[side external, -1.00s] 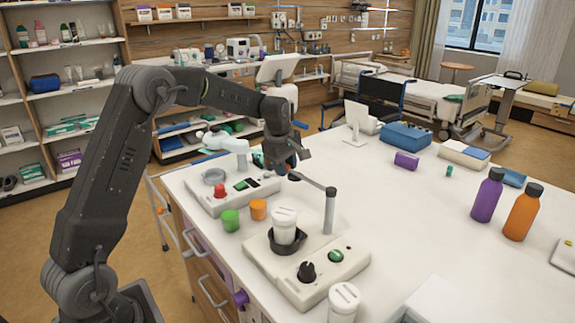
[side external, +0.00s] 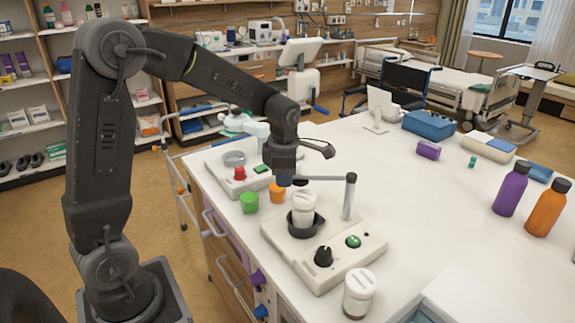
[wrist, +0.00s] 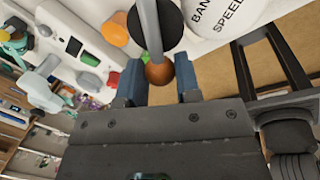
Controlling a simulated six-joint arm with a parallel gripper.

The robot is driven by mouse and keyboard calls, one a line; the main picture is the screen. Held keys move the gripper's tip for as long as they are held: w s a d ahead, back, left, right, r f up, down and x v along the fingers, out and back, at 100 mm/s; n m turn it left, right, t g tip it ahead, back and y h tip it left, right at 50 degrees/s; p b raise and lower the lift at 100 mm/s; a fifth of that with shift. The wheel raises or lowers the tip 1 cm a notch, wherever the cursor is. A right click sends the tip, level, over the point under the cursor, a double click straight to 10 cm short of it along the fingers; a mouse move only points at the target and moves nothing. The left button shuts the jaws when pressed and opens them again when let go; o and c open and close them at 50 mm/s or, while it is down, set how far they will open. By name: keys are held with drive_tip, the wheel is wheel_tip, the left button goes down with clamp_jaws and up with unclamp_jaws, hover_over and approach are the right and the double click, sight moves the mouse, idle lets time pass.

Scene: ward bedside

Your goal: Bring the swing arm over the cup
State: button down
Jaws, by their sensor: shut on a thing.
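In the wrist view, my blue fingers (wrist: 159,82) are shut around the copper-coloured knob (wrist: 160,73) of the swing arm (wrist: 150,25). In the side view the bar's free end is just above and behind the cup's top; I cannot tell the exact overlap.
A white jar (side external: 359,292) stands in front. Purple (side external: 511,190) and orange (side external: 548,208) bottles are at the right. The table middle is clear.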

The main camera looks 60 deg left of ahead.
drive_tip(key=shift+s+d+r+n, duration=0.1)
drive_tip(key=shift+s+d+n, duration=0.25)
drive_tip(key=shift+d+n, duration=0.25)
drive_tip(key=shift+s+d+f+n, duration=0.1)
drive_tip(key=shift+s+d+n, duration=0.3)
drive_tip(key=shift+d, duration=0.35)
drive_tip(key=shift+s+d+r+n, duration=0.1)
drive_tip(key=shift+s+d+n, duration=0.15)
drive_tip(key=shift+d+n, duration=0.4)
drive_tip(key=c, duration=0.8)
unclamp_jaws()
drive_tip(key=shift+g, duration=0.3)
drive_tip(key=r, duration=0.4)
drive_tip(key=d+r, duration=0.1)
drive_tip(key=r, duration=0.4)
drive_tip(key=s+d+r, duration=0.1)
drive_tip(key=r, duration=0.3)
drive_tip(key=shift+d+r, duration=0.25)
